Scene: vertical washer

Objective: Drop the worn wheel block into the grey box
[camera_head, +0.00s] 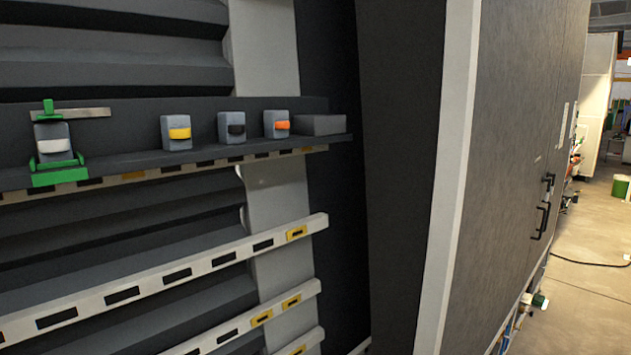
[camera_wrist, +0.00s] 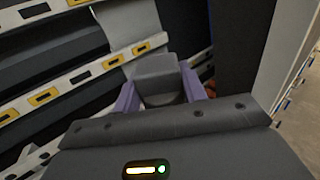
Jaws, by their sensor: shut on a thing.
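In the wrist view, my gripper (camera_wrist: 160,92) has its two purple fingers shut on a grey block (camera_wrist: 156,70). No wheel shows on the side of the block facing the camera, so its wear cannot be seen. The grey box (camera_head: 320,125) stands at the right end of the dark shelf in the head view. My gripper and the held block are not in the head view. A grey block with a white wheel (camera_head: 54,144) sits in a green fixture (camera_head: 60,178) at the left of the shelf.
Blocks with a yellow wheel (camera_head: 178,133), a black wheel (camera_head: 235,128) and an orange wheel (camera_head: 277,124) stand along the shelf (camera_head: 110,163). Slotted rails (camera_head: 150,290) run below. A tall grey cabinet (camera_head: 515,150) stands at the right, with open floor beyond it.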

